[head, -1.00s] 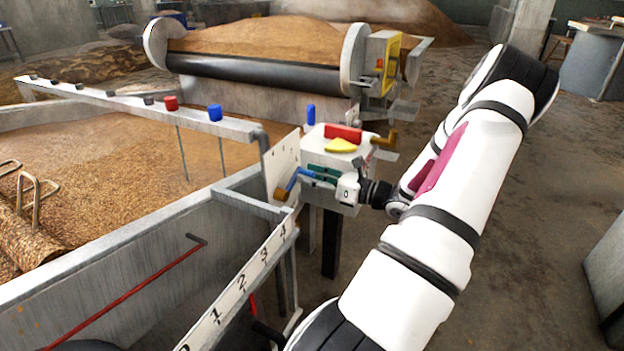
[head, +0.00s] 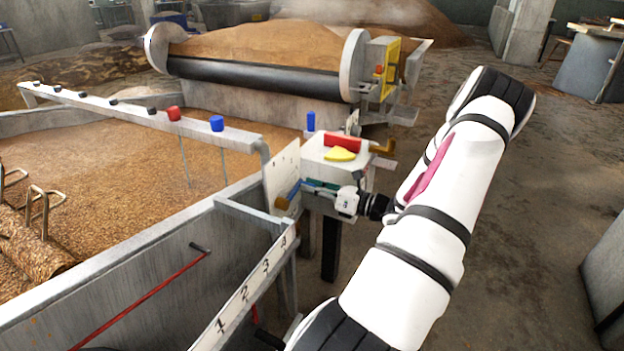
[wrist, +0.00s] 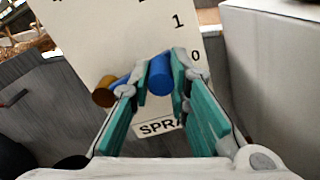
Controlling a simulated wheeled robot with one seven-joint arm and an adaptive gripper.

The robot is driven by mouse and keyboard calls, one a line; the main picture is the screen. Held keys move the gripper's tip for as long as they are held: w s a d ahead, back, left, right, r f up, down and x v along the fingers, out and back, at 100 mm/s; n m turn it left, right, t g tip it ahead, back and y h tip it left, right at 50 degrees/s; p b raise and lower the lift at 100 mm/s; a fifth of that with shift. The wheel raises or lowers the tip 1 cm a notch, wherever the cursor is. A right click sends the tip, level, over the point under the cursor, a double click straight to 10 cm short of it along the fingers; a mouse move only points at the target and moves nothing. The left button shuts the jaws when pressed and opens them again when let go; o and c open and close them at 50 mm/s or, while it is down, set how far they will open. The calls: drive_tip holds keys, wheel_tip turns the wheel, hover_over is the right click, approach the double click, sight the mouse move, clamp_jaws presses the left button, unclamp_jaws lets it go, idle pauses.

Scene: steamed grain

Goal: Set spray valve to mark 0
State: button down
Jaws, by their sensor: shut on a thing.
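The spray valve is a blue lever (wrist: 125,84) on a brown hub (wrist: 104,96), in front of a white scale plate (wrist: 120,35). The plate shows marks 1 and 0 and a partly hidden label starting "SPR". My gripper (wrist: 160,78) is shut on the lever's blue handle (wrist: 160,72), with a teal finger on each side. The lever slants up right from the hub, towards the 0 side; exact alignment is unclear. In the head view, the plate (head: 283,172), hub (head: 282,203) and my gripper (head: 318,188) are small, and the handle is hidden by the fingers.
A grey box (head: 335,152) with a red block (head: 342,143) and yellow piece (head: 340,154) stands behind my gripper. A grain-filled trough (head: 130,170) lies left. A strip numbered 1 to 4 (head: 250,286) is in front. Open floor (head: 540,200) lies right.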

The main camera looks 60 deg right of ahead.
drive_tip(key=shift+f+m+p, duration=0.95)
drive_tip(key=shift+m+p, duration=0.25)
drive_tip(key=shift+m, duration=0.1)
drive_tip(key=c, duration=1.5)
unclamp_jaws()
drive_tip(key=shift+f, duration=0.1)
drive_tip(key=shift+s+d, duration=0.1)
drive_tip(key=s, duration=1.2)
drive_tip(key=shift+d+r, duration=0.2)
drive_tip(key=shift+d, duration=0.2)
